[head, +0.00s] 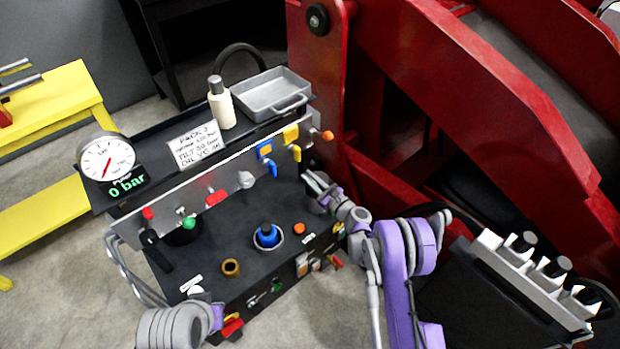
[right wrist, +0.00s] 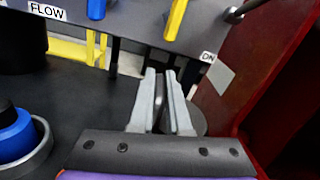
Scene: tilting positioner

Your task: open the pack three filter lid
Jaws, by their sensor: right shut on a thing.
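The pack (head: 215,265) is a black hydraulic unit below a "PACK 3" sign (head: 196,145). My right gripper (head: 313,184) is at the right end of its top, below the valve panel. In the right wrist view its two grey fingers (right wrist: 161,98) are close together, shut on a thin dark upright piece (right wrist: 160,88). Part of a dark round disc (right wrist: 197,117) shows beside and behind the fingers; it looks like the filter lid, but most of it is hidden. My left arm shows at the bottom left of the head view; its gripper cannot be made out.
A blue cap (head: 267,235) in a grey ring stands on the pack top; yellow (head: 295,152) and blue (head: 265,150) levers hang above. A red steel frame (head: 345,110) rises close on the right. A bottle (head: 220,103) and tray (head: 272,92) sit on the shelf behind.

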